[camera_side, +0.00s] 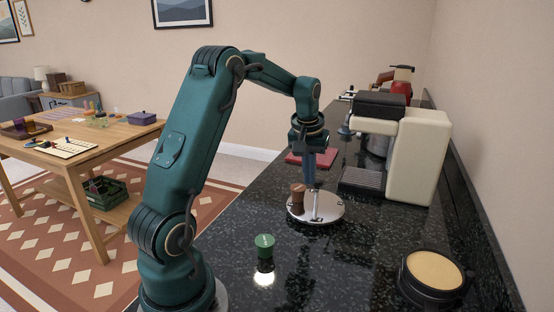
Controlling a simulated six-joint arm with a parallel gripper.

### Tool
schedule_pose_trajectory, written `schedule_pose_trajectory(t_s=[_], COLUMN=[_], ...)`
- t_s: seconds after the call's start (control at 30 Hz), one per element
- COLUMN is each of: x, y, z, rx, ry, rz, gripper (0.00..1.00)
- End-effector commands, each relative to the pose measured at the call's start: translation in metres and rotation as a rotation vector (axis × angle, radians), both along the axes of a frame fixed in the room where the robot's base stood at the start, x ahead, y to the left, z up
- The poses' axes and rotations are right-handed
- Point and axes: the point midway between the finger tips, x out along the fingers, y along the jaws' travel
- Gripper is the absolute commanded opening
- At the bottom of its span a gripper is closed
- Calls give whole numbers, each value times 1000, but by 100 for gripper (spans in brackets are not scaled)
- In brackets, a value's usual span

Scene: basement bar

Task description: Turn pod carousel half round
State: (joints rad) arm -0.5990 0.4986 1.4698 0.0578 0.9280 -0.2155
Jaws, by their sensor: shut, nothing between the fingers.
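The pod carousel (327,213) is a round silver plate on the dark speckled counter. A brown pod (297,196) stands on its left side. A thin upright post (316,207) shows near the plate's middle. My gripper (309,184) points down over the carousel's back part, just behind and right of the brown pod. Its fingers look together with nothing held. I cannot tell whether the fingertips touch the plate or the pod. A green-topped pod (265,246) stands apart on the counter, in front and left of the carousel.
A cream and black coffee machine (407,150) stands right behind the carousel. A red flat item (326,157) lies behind my gripper. A round dark container with a tan top (434,274) sits front right. The counter between it and the carousel is clear.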

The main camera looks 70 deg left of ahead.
Motion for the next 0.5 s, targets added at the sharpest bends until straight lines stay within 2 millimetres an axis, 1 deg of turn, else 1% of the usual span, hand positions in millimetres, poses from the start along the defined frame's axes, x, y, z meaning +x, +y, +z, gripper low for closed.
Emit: schedule_pose_trajectory(t_s=[0.03,0.2,0.5], x=[0,0,0], y=[0,0,0], z=[-4,-10,-10], rx=[-1,-1,0], ry=[3,1,0], rz=[0,0,0], gripper=[0,0,0])
